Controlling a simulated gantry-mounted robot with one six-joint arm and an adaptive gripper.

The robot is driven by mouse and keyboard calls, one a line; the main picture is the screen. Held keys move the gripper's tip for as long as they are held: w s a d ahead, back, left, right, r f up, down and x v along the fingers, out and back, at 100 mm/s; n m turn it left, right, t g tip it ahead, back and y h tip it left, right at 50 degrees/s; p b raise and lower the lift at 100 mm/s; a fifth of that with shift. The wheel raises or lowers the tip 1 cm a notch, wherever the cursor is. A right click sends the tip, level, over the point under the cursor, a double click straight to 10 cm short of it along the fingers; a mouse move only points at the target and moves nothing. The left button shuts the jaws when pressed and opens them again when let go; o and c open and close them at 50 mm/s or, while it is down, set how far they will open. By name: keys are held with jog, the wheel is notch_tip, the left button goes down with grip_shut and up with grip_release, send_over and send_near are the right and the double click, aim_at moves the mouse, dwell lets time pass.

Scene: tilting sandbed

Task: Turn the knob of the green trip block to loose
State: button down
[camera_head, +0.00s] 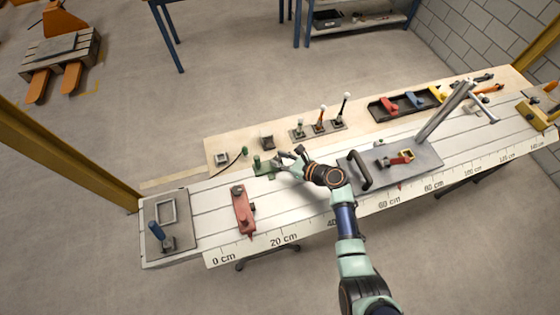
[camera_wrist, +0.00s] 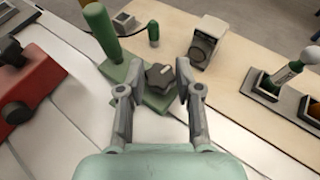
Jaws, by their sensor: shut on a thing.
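The green trip block (camera_head: 262,170) lies on the pale slatted bed, left of my gripper (camera_head: 291,156) in the head view. In the wrist view its green base (camera_wrist: 152,100) and upright green post (camera_wrist: 100,28) show. A dark lobed knob (camera_wrist: 159,77) sits on the base. My gripper (camera_wrist: 159,68) has one finger on each side of the knob and is shut on it. Contact at the fingertips is hard to make out. I cannot read the knob's setting.
A red block (camera_head: 243,211) lies to the left, also in the wrist view (camera_wrist: 28,88). Behind the green block stand a small grey box (camera_head: 267,141) and several levers (camera_head: 321,120). A grey plate with a black handle (camera_head: 360,170) lies to the right.

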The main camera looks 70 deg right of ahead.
jog(key=shift+d+n+y, duration=0.1)
jog(key=shift+n+y, duration=0.7)
jog(key=shift+y, duration=0.1)
jog(key=shift+f+b, duration=0.1)
jog(key=shift+b, duration=0.2)
jog(key=c, duration=0.8)
grip_release()
jog(key=shift+o, duration=0.2)
jog(key=v, duration=1.2)
jog(key=shift+s+d, duration=0.1)
